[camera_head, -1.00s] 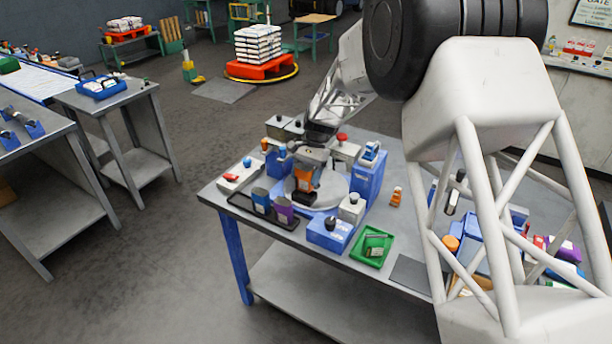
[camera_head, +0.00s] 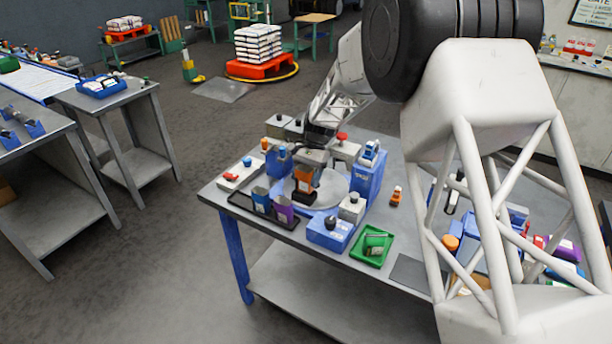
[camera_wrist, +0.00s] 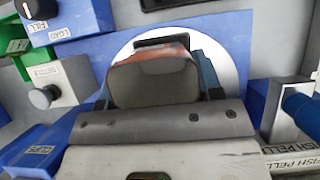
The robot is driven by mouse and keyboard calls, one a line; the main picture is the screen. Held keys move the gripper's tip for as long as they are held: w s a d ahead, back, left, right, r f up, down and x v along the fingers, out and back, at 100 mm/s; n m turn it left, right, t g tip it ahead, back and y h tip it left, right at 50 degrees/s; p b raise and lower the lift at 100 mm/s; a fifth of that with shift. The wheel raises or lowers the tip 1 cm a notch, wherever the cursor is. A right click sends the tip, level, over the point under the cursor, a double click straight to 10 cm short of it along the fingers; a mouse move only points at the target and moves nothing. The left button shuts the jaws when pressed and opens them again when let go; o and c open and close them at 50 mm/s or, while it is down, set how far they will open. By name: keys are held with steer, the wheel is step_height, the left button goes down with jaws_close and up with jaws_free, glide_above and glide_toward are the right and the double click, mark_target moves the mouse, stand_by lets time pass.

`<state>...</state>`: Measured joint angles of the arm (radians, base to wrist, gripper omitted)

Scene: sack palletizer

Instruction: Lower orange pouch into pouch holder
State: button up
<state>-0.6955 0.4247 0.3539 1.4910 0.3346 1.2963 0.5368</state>
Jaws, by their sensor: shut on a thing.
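The orange pouch (camera_head: 304,182) is upright over the round grey plate in the head view, close under my gripper (camera_head: 311,165). A dark block, seemingly the pouch holder (camera_head: 304,198), shows directly below it. I cannot tell whether the pouch's lower end is inside it. In the wrist view the pouch (camera_wrist: 155,80) shows a grey-brown face with an orange rim, held at my gripper's jaws (camera_wrist: 160,98). My gripper is shut on the pouch. The jaw body hides the pouch's near side and lower end.
The round plate (camera_head: 334,187) is ringed by blue and grey boxes with knobs. A green tray (camera_head: 366,258) and a small orange bottle (camera_head: 396,196) lie to the right.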

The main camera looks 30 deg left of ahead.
mark_target(308, 188)
steer(key=shift+s+d+f, duration=0.1)
steer(key=shift+d+f, duration=0.15)
steer(key=shift+f, duration=0.8)
steer(key=shift+d+f, duration=0.2)
steer(key=shift+f, duration=0.8)
stand_by(0.6)
steer(key=shift+s+d+f, duration=0.1)
steer(key=shift+d+f, duration=0.05)
steer(key=shift+f, duration=0.6)
steer(key=shift+s+d+f, duration=0.1)
steer(key=shift+d+f, duration=0.1)
steer(key=shift+f, duration=0.6)
steer(key=shift+s+d+f, duration=0.1)
steer(key=shift+d+f, duration=0.05)
steer(key=shift+f, duration=0.6)
stand_by(1.1)
steer(key=o, duration=1.1)
steer(key=shift+r, duration=0.15)
steer(key=shift+w+a+r, duration=0.1)
steer(key=shift+w+r, duration=0.05)
steer(key=shift+r, duration=1.7)
steer(key=shift+w+a+r, duration=0.1)
steer(key=shift+r, duration=1.75)
steer(key=shift+a+r, duration=0.15)
steer(key=shift+r, duration=0.15)
